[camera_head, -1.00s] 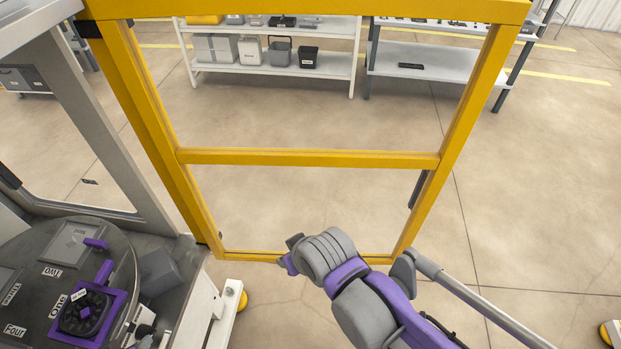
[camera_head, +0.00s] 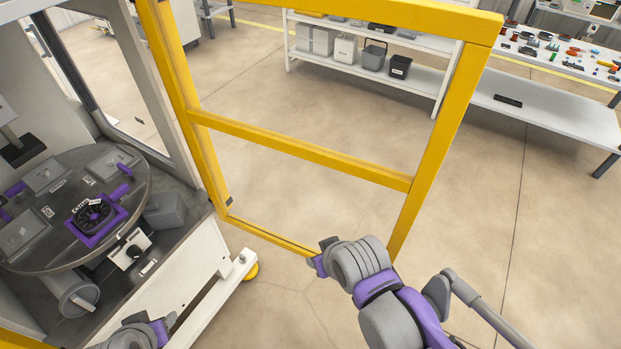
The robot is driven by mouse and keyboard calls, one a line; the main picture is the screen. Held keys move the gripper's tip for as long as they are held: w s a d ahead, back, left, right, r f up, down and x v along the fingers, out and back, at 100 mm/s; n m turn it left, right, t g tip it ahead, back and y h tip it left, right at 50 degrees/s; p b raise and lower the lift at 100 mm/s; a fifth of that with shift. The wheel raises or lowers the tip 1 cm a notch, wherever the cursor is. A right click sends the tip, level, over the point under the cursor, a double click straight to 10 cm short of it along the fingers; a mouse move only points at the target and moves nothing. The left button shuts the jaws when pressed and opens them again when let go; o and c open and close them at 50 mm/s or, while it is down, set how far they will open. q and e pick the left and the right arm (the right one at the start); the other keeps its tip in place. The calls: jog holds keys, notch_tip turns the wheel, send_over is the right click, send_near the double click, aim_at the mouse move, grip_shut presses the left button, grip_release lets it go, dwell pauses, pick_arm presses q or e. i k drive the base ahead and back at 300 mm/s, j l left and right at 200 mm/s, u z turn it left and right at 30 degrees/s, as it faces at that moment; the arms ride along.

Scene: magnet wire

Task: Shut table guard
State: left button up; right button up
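The table guard (camera_head: 292,149) is a yellow frame with a crossbar and clear openings. It stands swung open from the grey machine frame (camera_head: 163,95), to which its left side is joined. My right gripper (camera_head: 317,262) is in front of the guard's lower edge, near its lower free corner. I cannot tell whether it touches the guard, and its fingers are too hidden to read. My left gripper (camera_head: 162,329) is low at the left, in front of the machine base, partly cut off by the picture's bottom edge. Its fingers are not clear either.
A round dark turntable (camera_head: 60,245) with purple fixtures sits inside the machine, left of the guard. A white base beam (camera_head: 215,298) with a yellow foot juts out below. White shelves (camera_head: 420,82) and a workbench (camera_head: 560,110) stand behind. The floor at right is clear.

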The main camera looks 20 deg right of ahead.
aim_at(479, 30)
jog(key=k+l+u, duration=0.5)
jog(key=k+l, duration=0.15)
jog(key=l, duration=0.15)
jog(key=l+u, duration=0.15)
jog(key=l, duration=0.2)
jog(key=k+l+u, duration=0.2)
jog(key=l, duration=0.15)
jog(key=l+u, duration=0.15)
jog(key=l, duration=0.2)
jog(key=i+l+u, duration=0.2)
jog(key=l, duration=0.25)
jog(key=l+u, duration=0.25)
jog(key=l, duration=0.25)
jog(key=i+l+u, duration=0.2)
jog(key=l, duration=0.3)
jog(key=k, duration=0.1)
